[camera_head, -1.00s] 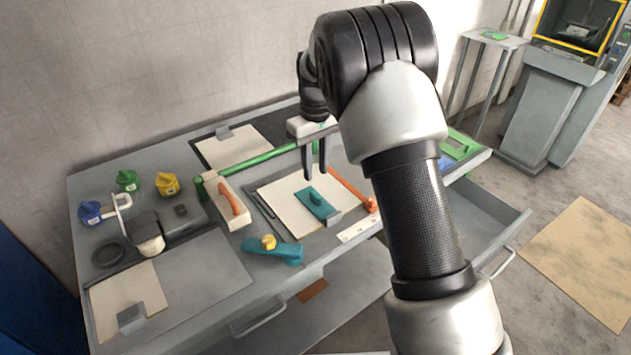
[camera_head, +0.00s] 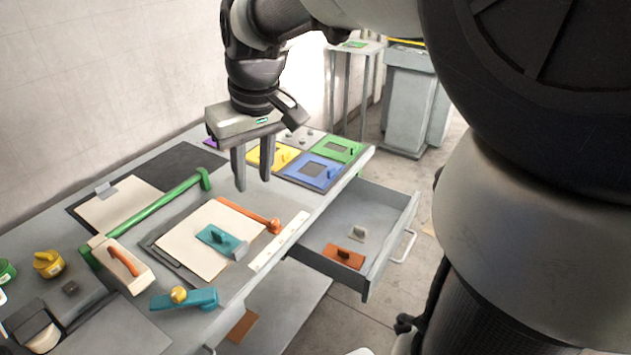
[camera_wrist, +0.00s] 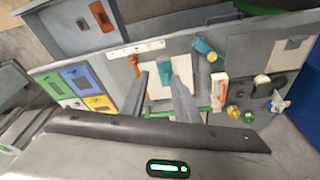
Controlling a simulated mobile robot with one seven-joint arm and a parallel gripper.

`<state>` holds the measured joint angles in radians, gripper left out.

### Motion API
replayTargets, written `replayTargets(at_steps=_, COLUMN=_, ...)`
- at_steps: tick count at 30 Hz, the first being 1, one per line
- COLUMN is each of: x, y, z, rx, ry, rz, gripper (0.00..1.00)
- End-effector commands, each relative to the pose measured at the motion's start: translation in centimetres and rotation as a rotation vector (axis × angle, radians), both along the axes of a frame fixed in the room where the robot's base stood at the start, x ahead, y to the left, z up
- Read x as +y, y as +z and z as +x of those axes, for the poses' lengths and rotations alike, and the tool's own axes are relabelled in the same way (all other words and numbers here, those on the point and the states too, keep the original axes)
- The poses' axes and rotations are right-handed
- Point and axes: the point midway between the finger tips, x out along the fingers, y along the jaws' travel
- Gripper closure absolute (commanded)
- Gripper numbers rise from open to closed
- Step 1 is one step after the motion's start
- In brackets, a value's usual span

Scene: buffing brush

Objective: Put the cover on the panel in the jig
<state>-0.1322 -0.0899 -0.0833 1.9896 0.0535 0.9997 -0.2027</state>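A cream panel (camera_head: 190,246) lies flat in the grey jig (camera_head: 153,250) on the bench; it also shows in the wrist view (camera_wrist: 181,70). A teal plate with a raised grip (camera_head: 218,238) lies on the panel near its front edge. I cannot tell which piece is the cover. An orange plate with a knob (camera_head: 343,256) lies in the open drawer. Several coloured plates with grips, including blue (camera_head: 308,172), green (camera_head: 332,150) and yellow (camera_head: 285,153), lie at the bench's right end. My gripper (camera_head: 253,186) is open and empty above the bench, near the panel's far right corner.
A green bar (camera_head: 150,212) runs behind the jig. An orange tool (camera_head: 250,215) and a pale strip (camera_head: 280,240) lie right of the panel. A white block with an orange handle (camera_head: 128,272) stands left. The open drawer (camera_head: 375,215) juts out in front.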

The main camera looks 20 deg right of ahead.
Motion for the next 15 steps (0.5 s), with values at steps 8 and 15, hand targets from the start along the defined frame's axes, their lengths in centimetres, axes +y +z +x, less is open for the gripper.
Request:
replayTargets(at_steps=8, x=-2.2, y=1.8, z=-11.1, rx=-0.178, ry=-0.151, rz=0.019, gripper=0.72)
replayTargets(at_steps=15, x=-3.1, y=0.2, z=-15.2, rx=-0.240, ry=-0.222, rz=0.017, gripper=0.72)
